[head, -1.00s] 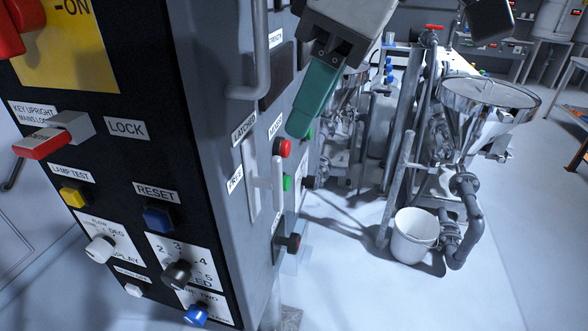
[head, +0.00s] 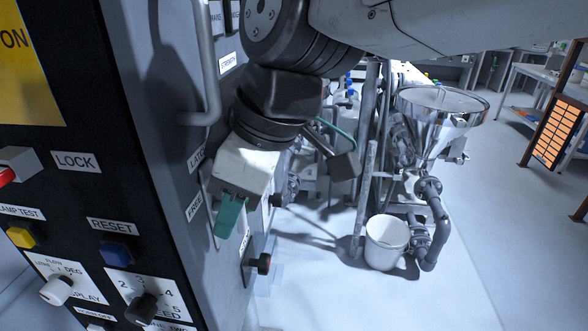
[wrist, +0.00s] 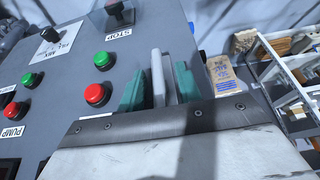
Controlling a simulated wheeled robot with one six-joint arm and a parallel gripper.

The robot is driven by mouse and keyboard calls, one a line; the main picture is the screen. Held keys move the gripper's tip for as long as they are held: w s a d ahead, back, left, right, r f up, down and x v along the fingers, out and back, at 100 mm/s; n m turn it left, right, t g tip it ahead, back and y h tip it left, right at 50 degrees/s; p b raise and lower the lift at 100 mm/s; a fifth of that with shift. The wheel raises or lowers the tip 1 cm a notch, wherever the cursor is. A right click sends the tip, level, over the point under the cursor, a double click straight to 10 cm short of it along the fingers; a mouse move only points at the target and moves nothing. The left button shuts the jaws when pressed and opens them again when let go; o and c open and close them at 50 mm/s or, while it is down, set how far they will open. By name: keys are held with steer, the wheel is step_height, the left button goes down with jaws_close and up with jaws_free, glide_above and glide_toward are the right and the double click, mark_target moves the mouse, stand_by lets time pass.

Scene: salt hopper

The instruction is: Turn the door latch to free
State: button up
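The door latch sits on the side face of the grey cabinet, beside the LATCHED label and the FREE label (head: 194,207). In the head view my gripper (head: 229,215) covers most of it, and only the edge of its pale plate shows. In the wrist view the pale upright latch handle (wrist: 158,78) stands between the two green fingers of my gripper (wrist: 160,88). The fingers are apart, one on each side of the handle. The left finger is close to the handle; whether it touches cannot be told. A gap shows on the right.
A grey pull handle (head: 207,70) juts from the cabinet above the latch. Red (wrist: 97,95) and green (wrist: 103,60) buttons lie close to the fingers. A steel hopper (head: 440,105) and a white bucket (head: 386,242) stand to the right, with open floor beyond.

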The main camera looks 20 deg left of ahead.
steer(key=shift+f, duration=0.1)
jaws_close()
stand_by(0.3)
steer(key=m+g, duration=0.1)
steer(key=g, duration=0.2)
steer(key=shift+w+g+h, duration=0.1)
steer(key=shift+g+h, duration=0.2)
steer(key=shift+g, duration=0.1)
steer(key=g, duration=0.3)
steer(key=shift+a+m+h, duration=0.1)
steer(key=shift+m+h, duration=0.2)
steer(key=shift+m, duration=0.1)
steer(key=g, duration=0.3)
steer(key=shift+f+m+g, duration=0.1)
steer(key=shift+m+g, duration=0.2)
steer(key=shift+m, duration=0.1)
steer(key=shift+m+g, duration=0.5)
steer(key=shift+g, duration=1.2)
